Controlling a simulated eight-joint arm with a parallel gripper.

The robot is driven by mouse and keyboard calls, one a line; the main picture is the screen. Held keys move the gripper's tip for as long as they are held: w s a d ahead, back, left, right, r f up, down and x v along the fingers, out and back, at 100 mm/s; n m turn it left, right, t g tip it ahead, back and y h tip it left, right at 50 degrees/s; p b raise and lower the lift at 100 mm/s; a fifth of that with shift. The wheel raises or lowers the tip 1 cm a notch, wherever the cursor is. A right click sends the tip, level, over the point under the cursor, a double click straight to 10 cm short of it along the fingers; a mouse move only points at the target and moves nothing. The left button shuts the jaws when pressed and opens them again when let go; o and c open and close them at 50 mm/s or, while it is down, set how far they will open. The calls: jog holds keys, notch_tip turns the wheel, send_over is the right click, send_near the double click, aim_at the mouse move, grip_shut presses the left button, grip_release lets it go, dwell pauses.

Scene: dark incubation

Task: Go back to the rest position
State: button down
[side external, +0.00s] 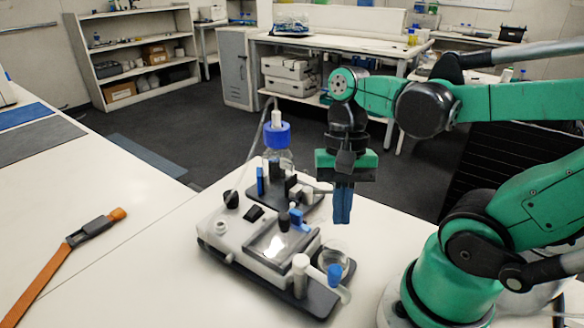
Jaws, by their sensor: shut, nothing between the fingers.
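My gripper (342,205) shows in the side external view with its blue fingers pointing down. The fingers are together and hold nothing. It hangs above the bench, to the right of a glass bottle with a blue cap (277,134) and above the right side of a white lab device (262,240). The device has knobs, a lit panel and a dark base plate. My fingers look apart from the device, though the exact gap is hard to judge.
A small clear dish (332,262) and a white upright post (300,275) stand at the device's front right. An orange strap with a dark buckle (90,230) lies on the left bench. Blue and grey mats (38,145) lie farther back. The bench between strap and device is clear.

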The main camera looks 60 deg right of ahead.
jog(key=s+v, duration=0.1)
jog(key=v, duration=0.7)
jog(key=w+f+n+t, duration=0.2)
jog(key=w+n, duration=0.1)
jog(key=w+a+f+n+t+h, duration=0.1)
jog(key=w+f+n+t, duration=0.1)
jog(key=n+t, duration=0.1)
jog(key=w+a+f+n+t+h, duration=0.1)
jog(key=w+f+n+t, duration=0.1)
jog(key=w+n, duration=0.1)
jog(key=shift+w+n+t, duration=0.35)
jog(key=shift+n+t, duration=0.05)
jog(key=shift+n, duration=0.1)
jog(key=shift+w+a+n+t, duration=0.3)
jog(key=shift+w+n+t, duration=0.1)
jog(key=shift+n+t, duration=0.15)
